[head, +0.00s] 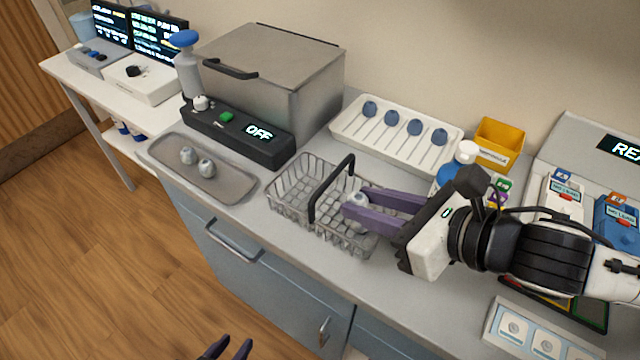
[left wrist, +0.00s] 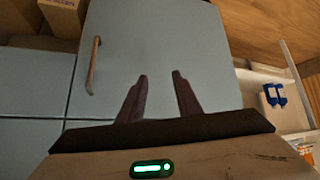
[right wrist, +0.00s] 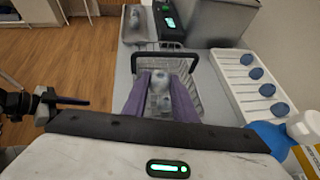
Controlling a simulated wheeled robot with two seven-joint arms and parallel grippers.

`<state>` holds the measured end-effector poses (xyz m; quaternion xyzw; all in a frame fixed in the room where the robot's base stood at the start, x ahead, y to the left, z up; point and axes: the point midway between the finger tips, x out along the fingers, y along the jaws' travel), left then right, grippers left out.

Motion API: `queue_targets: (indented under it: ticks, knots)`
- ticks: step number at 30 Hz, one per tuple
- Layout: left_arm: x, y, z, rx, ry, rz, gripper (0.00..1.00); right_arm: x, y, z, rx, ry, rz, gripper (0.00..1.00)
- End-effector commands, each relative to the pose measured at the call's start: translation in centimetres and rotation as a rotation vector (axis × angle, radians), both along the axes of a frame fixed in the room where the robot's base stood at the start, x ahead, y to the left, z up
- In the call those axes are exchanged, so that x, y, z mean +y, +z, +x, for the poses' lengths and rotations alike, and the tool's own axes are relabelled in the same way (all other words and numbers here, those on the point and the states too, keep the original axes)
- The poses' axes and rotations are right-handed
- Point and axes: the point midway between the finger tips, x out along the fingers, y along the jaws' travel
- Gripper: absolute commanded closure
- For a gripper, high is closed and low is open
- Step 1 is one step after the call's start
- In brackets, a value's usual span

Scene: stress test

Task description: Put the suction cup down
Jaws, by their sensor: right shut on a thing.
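My right gripper (head: 348,208) is shut on a small pale grey suction cup (head: 360,198) over the right half of the wire basket (head: 285,205). In the right wrist view the suction cup (right wrist: 160,84) shows between the purple fingers (right wrist: 160,78). Another pale shape shows just below the fingers; I cannot tell how far the held cup is above the basket floor. Two similar grey cups (head: 206,167) rest on a grey tray (head: 160,150). My left gripper (left wrist: 160,76) is open and empty, facing blue cabinet doors; its tips show at the bottom of the head view (head: 230,349).
The basket has a raised black handle (head: 331,189) left of my right fingers. A white rack (head: 345,128) with several blue-topped pieces, a yellow bin (head: 498,142) and a blue bottle (head: 447,176) stand nearby. A black panel reading OFF (head: 235,135) fronts a metal box (head: 300,75).

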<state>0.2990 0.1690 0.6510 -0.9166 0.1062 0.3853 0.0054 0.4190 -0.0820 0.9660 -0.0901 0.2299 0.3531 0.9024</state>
Motion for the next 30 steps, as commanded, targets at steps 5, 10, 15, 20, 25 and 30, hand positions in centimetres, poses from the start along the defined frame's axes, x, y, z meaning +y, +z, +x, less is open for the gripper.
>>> queue_targets:
  ticks: [5,10,15,20,25,30]
  knots:
    - [0.0,-0.8,-1.1,0.025,-0.002,0.001,0.69,3.1,-2.2,3.1,0.002,0.001,0.005,0.96]
    - [0.0,-0.8,-1.1,0.025,-0.002,0.001,0.69,5.3,-3.8,5.5,0.0,0.001,0.003,0.96]
    - [-0.1,-0.6,-0.8,0.019,-0.002,0.0,0.69,6.1,-4.6,6.5,0.0,0.001,0.001,0.96]
    - [-0.1,-0.2,-0.2,0.003,-0.002,-0.001,0.69,7.4,-5.5,7.8,0.002,0.0,0.003,0.96]
    - [-0.1,-0.1,0.2,-0.004,-0.002,-0.002,0.69,8.2,-6.9,8.7,0.001,0.001,0.001,0.96]
    - [-0.1,-0.1,0.1,-0.003,-0.002,-0.001,0.69,8.2,-7.0,8.8,0.0,0.001,0.0,0.96]
